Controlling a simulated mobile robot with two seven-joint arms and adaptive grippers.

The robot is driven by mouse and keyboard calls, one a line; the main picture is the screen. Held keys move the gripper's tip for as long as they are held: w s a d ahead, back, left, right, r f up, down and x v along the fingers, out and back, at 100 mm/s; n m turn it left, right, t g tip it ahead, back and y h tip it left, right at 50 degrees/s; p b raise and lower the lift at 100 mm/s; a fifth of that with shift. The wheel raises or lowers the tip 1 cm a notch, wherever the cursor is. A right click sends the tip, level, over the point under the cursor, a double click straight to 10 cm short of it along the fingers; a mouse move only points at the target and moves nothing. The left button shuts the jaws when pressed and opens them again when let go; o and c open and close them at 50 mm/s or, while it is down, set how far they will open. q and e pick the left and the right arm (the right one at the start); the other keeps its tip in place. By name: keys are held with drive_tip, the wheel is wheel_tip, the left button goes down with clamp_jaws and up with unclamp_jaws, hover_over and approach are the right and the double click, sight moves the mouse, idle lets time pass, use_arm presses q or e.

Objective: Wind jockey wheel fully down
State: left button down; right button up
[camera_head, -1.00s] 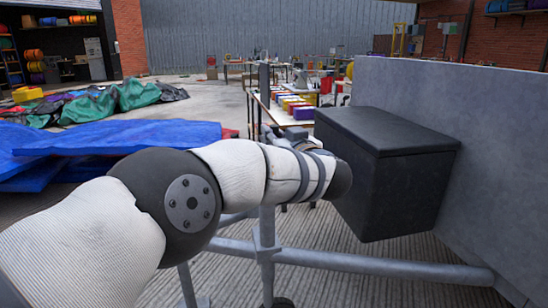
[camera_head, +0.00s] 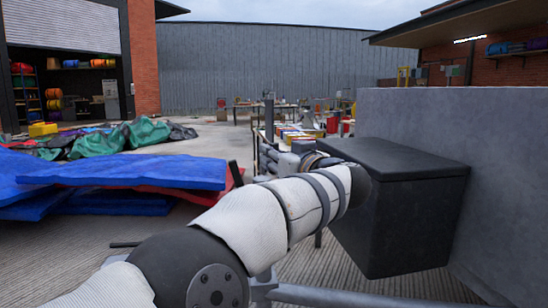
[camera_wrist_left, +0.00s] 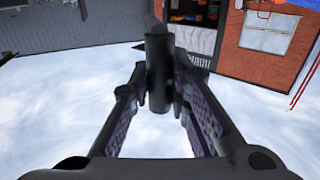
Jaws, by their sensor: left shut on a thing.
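My left gripper (camera_head: 266,157) reaches in past my bent forearm, its fingers pointing left, beside the black box. In the left wrist view its two fingers (camera_wrist_left: 160,105) are closed around a dark upright cylinder (camera_wrist_left: 160,65), which looks like the grip of the winding handle. In the head view a dark grey upright post (camera_head: 269,117) rises just behind the fingers; I cannot tell if it is the same part. The jockey wheel's lower end is hidden behind my arm. My right gripper does not show.
A black box (camera_head: 400,210) stands close on the right, against a grey panel (camera_head: 460,120). Grey tubes of the frame (camera_head: 350,298) run along the bottom. Blue folded sheets (camera_head: 110,172) lie to the left. Tables with coloured items (camera_head: 300,133) stand behind.

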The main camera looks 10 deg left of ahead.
use_arm(q)
drive_tip(key=c, duration=1.5)
unclamp_jaws()
drive_tip(key=shift+s+d, duration=0.35)
drive_tip(key=shift+d, duration=0.05)
drive_tip(key=v, duration=1.1)
drive_tip(key=shift+s+a, duration=0.1)
drive_tip(key=shift+a, duration=0.05)
drive_tip(key=shift+c, duration=0.5)
